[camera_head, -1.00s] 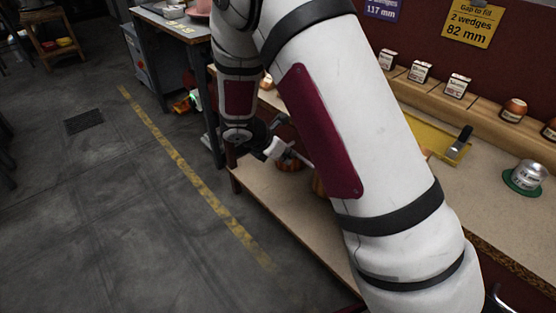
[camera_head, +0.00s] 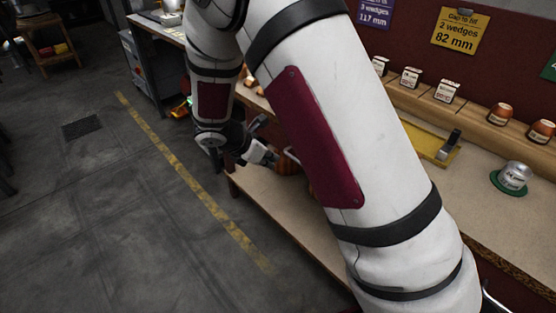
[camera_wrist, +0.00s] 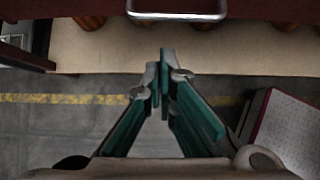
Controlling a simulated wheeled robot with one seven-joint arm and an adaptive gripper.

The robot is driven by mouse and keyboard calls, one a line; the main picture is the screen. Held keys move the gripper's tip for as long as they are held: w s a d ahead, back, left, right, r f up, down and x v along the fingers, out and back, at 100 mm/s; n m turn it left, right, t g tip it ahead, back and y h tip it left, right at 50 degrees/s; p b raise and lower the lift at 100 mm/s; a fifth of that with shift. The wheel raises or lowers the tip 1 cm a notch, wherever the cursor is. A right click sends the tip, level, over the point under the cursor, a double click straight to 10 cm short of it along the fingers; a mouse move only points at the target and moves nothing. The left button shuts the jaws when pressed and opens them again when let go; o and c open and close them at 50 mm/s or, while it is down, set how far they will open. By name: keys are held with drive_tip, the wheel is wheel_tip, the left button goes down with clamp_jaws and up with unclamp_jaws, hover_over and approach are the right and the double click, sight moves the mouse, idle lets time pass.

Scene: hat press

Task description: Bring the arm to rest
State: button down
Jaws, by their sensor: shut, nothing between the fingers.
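My gripper (camera_head: 268,157) is at the lower left of the arm in the head view, beside the front of the workbench (camera_head: 480,215). It is shut and empty. In the wrist view its green-padded fingers (camera_wrist: 162,72) come together at the tips, with nothing between them. They point toward the pale lower shelf (camera_wrist: 260,48) of the bench and a metal handle (camera_wrist: 177,15) above it. The white arm with dark red panels is bent and crosses the middle of the head view, hiding part of the bench.
Brown rounded things (camera_wrist: 90,22) stand on the shelf. Open floor with a yellow line (camera_head: 190,187) lies left.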

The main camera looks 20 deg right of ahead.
drive_tip(key=p+v, duration=0.1)
drive_tip(key=v, duration=0.5)
drive_tip(key=shift+a+r, duration=0.15)
drive_tip(key=shift+a, duration=0.1)
drive_tip(key=s+d+r+m+g+y, duration=0.1)
drive_tip(key=s+d+r+m, duration=0.3)
drive_tip(key=s+r+m, duration=0.3)
drive_tip(key=s+d+r+m+g+y, duration=0.1)
drive_tip(key=s+d+r+m, duration=0.35)
drive_tip(key=s+r, duration=0.4)
drive_tip(key=s+a+r+m+y, duration=0.1)
drive_tip(key=s+a+m+y, duration=0.15)
drive_tip(key=s+m, duration=0.6)
drive_tip(key=s+a+r+m+y, duration=0.1)
drive_tip(key=s+r+m+y, duration=0.15)
drive_tip(key=s, duration=1.05)
wheel_tip(320, 180, up, 15)
drive_tip(key=t+p, duration=0.3)
drive_tip(key=p, duration=1.1)
drive_tip(key=shift+w, duration=0.25)
drive_tip(key=shift+f, duration=0.2)
